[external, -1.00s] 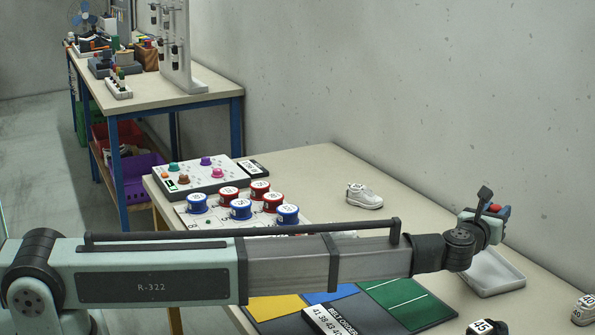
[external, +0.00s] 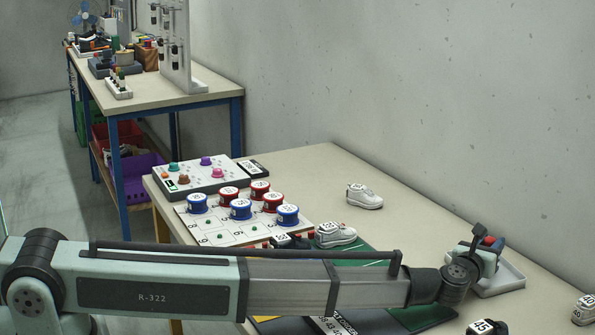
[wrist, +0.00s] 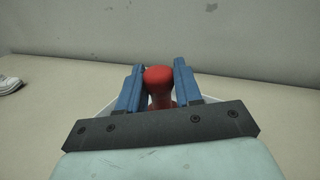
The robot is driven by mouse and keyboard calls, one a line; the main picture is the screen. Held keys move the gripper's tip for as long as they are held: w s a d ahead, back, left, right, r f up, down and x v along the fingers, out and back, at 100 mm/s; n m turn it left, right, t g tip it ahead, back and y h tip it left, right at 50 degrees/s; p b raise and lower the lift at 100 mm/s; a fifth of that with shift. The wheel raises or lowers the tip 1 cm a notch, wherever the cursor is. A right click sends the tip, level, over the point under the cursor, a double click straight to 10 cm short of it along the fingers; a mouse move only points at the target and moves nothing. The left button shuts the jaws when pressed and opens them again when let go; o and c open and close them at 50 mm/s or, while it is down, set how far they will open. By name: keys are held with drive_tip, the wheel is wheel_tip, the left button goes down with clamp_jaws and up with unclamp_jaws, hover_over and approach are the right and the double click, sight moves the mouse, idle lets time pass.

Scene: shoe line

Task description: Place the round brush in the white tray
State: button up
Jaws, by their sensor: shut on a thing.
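My gripper (wrist: 159,88) is shut on a red, round-topped thing (wrist: 158,76), which looks like the round brush's handle, held between the two blue fingers in the wrist view. A small bit of red also shows at my gripper in the external view (external: 489,241). The white tray (external: 510,281) lies on the table at the right, partly hidden behind my gripper and wrist. My gripper is over or just beside the tray; its exact height above it I cannot tell. The tray's pale edges (wrist: 103,113) show beside the fingers in the wrist view. The brush's lower end is hidden.
White shoes (external: 364,196) (external: 336,235) stand on the table, and more shoes lie at the right front edge. A wall runs behind the tray.

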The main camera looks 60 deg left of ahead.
drive_tip(key=o, duration=1)
drive_tip(key=shift+f, duration=0.1)
drive_tip(key=shift+o, duration=0.2)
drive_tip(key=shift+s, duration=0.15)
drive_tip(key=v, duration=1.2)
